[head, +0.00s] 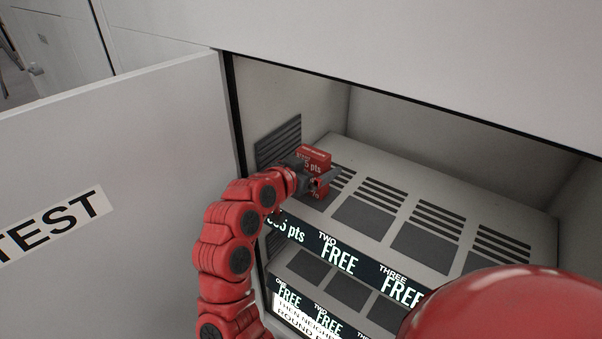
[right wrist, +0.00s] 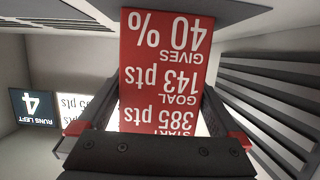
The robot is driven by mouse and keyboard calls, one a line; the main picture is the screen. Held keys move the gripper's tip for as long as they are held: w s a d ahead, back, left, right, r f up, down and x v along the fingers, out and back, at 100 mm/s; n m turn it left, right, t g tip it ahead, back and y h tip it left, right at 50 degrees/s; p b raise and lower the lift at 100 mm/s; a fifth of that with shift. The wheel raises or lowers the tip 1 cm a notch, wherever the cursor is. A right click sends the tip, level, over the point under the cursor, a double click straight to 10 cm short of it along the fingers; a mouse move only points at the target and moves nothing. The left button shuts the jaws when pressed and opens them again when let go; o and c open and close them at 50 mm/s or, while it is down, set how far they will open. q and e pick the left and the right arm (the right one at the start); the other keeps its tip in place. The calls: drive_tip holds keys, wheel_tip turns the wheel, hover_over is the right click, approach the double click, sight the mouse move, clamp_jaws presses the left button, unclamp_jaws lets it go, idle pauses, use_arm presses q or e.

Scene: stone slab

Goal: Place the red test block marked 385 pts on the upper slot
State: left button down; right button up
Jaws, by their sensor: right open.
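The red block (head: 316,158) stands at the left end of the upper shelf (head: 440,185), over the first slot, whose screen label (head: 290,229) reads partly "385 pts". The block also fills the middle of the right wrist view (right wrist: 165,70), with "START 385 pts", "GOAL 143 pts" and "GIVES 40 %" upside down. My right gripper (head: 318,182) is at the block, open, with its fingers on either side of it. Whether the fingers touch it is unclear. The block's underside is hidden. My left gripper is not in view.
Upper slots TWO (head: 340,252) and THREE (head: 401,284) read FREE and look empty. A lower shelf (head: 308,295) has similar slots. A slatted dark panel (head: 278,140) is on the left wall. An open door (head: 120,150) marked TEST stands left.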

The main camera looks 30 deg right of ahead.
drive_tip(key=b+v, duration=0.3)
drive_tip(key=v, duration=0.6)
drive_tip(key=shift+s+a, duration=0.15)
drive_tip(key=shift+a, duration=0.25)
drive_tip(key=shift+s+a+r, duration=0.25)
drive_tip(key=shift+a, duration=0.15)
